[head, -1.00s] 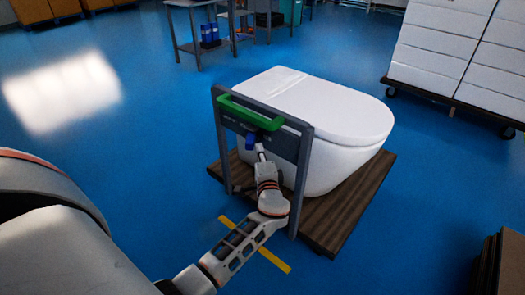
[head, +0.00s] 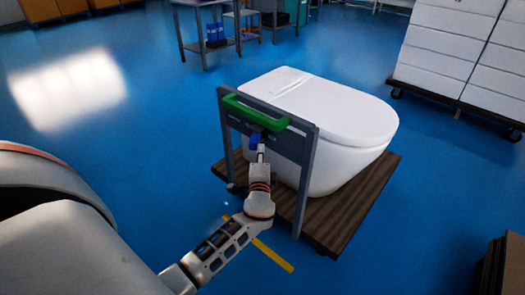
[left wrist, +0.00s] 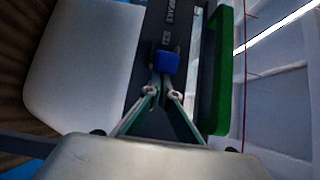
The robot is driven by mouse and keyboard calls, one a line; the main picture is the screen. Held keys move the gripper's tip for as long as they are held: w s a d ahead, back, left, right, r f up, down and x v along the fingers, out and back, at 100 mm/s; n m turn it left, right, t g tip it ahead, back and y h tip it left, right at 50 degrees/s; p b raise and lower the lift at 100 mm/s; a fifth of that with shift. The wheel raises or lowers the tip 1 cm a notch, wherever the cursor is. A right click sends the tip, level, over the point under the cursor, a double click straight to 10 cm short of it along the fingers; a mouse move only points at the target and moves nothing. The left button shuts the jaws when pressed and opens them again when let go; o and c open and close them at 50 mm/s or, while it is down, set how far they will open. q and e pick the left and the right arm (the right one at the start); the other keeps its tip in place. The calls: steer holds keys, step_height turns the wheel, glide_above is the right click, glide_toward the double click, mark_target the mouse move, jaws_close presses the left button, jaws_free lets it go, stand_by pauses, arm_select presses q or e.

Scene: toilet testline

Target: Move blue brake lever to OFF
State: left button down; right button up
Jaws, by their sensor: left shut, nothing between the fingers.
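The blue brake lever (head: 254,141) is on the dark panel of the grey cart frame (head: 307,165), just below the green handle (head: 255,111). In the left wrist view the blue lever (left wrist: 166,63) shows as a small block right at the fingertips, beside printed lettering on the panel. My left gripper (head: 261,151) is shut with nothing between its fingers. Its fingertips (left wrist: 162,84) are close against the lever's near side; I cannot tell whether they touch. The lever's base is partly hidden. My right gripper is not in view.
A white toilet (head: 330,120) stands on the cart's wooden base (head: 345,205) behind the frame. Stacked white boxes (head: 450,50) on a trolley are at the upper right. Brown boards (head: 500,268) are at the lower right. Blue floor is free at left.

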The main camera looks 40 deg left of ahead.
arm_select(q)
steer(key=a+m+t+h, duration=0.1)
steer(key=s+m+h, duration=0.1)
steer(key=h, duration=0.1)
steer(key=shift+s+a+f+t, duration=0.1)
steer(key=shift+s+a+t, duration=0.15)
steer(key=shift+a+t, duration=0.15)
steer(key=a+m+t+h+b, duration=0.1)
steer(key=a+m+h+b, duration=0.6)
steer(key=h, duration=0.5)
steer(key=shift+s+a+r+m+b, duration=0.25)
steer(key=shift+s+a+m+b, duration=0.15)
steer(key=shift+a+m, duration=0.1)
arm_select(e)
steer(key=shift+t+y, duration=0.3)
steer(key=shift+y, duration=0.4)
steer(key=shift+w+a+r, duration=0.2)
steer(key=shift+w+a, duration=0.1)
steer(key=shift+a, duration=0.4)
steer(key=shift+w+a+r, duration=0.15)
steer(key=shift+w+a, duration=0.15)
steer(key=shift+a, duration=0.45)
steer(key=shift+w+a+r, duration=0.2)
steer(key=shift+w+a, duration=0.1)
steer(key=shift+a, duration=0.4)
